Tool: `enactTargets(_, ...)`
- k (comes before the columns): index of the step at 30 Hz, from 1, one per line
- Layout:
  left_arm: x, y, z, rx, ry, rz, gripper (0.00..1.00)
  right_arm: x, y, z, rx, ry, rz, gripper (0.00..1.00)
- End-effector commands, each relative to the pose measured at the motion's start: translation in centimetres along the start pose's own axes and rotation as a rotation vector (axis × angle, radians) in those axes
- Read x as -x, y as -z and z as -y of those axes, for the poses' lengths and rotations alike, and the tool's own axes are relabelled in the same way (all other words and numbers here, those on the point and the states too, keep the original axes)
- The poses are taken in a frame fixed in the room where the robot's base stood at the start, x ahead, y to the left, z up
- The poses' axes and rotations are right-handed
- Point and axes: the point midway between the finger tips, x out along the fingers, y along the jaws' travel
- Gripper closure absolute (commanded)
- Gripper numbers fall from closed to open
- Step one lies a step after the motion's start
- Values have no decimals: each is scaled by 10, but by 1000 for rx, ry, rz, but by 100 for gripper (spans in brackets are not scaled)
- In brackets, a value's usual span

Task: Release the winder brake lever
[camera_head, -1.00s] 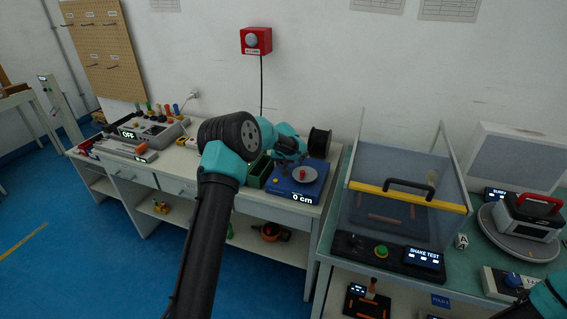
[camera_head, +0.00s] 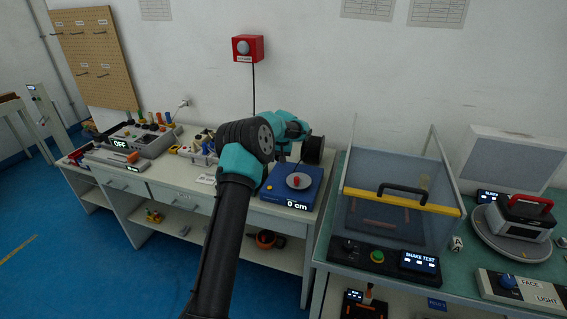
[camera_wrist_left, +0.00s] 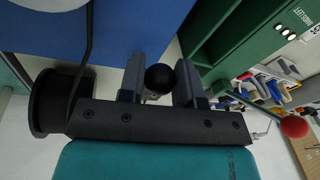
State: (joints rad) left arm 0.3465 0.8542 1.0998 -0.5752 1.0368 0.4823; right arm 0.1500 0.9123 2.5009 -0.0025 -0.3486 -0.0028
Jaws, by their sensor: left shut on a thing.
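The blue winder (camera_head: 278,193) sits on the left bench with a "0 cm" display on its front. On its top is a grey disc (camera_head: 304,184) with a red knob. A black spool (camera_head: 314,149) is at its back. My left gripper (camera_head: 287,153) is over the winder's back left, its fingertips mostly hidden in the head view. In the left wrist view, its two grey fingers are closed about a black ball knob (camera_wrist_left: 160,79), which seems to be the brake lever's end. The lever's shaft is hidden. The winder's blue body (camera_wrist_left: 115,28) is beside it. My right gripper is out of view.
A green bin (camera_wrist_left: 225,35) is close to the fingers in the wrist view, with a red ball (camera_wrist_left: 293,127) further right. A grey device reading "OFF" (camera_head: 137,140) stands left on the bench. The shake test enclosure (camera_head: 385,235) stands right.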

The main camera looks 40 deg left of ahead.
Motion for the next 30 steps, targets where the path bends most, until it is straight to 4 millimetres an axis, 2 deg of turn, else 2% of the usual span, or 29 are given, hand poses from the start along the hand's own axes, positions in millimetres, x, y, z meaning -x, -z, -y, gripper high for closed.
enactTargets(6,8,8,-1,-1,-1,-10,100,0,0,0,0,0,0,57)
enactTargets(19,9,9,-1,-1,-1,-11,100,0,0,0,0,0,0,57)
enactTargets(20,9,9,-1,-1,-1,-11,66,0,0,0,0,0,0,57)
enactTargets(27,7,8,-1,-1,0,-7,44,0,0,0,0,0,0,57)
enactTargets(30,7,8,-1,-1,0,-6,44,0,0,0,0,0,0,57)
